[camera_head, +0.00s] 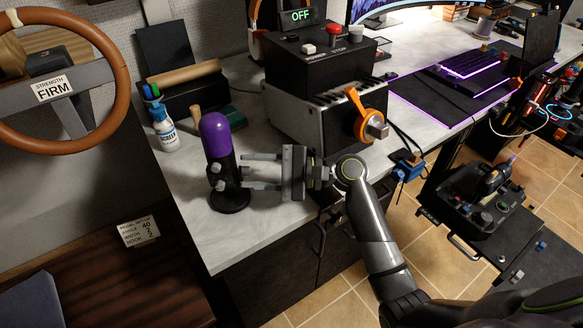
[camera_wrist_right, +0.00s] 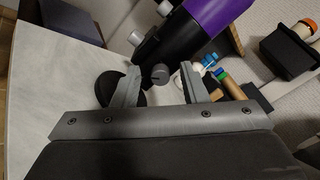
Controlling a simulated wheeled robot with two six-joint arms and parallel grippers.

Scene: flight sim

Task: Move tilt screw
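A purple-topped black microphone (camera_head: 218,150) stands on a round black base (camera_head: 231,200) near the counter's front edge. Small grey knobs show on its body. In the right wrist view, the lowest grey knob (camera_wrist_right: 160,75), apparently the tilt screw, sits at the lower end of the body, where it meets the stand. My right gripper (camera_head: 247,172) reaches in from the right, its fingers pointing at the microphone. In the wrist view the fingers are apart, one on each side of that knob, with gaps; I see no contact. My left gripper is out of view.
A black control box (camera_head: 325,60) stands behind, on a unit with an orange lever (camera_head: 357,105). A steering wheel (camera_head: 105,85) is at the left. The counter (camera_head: 245,240) in front is clear.

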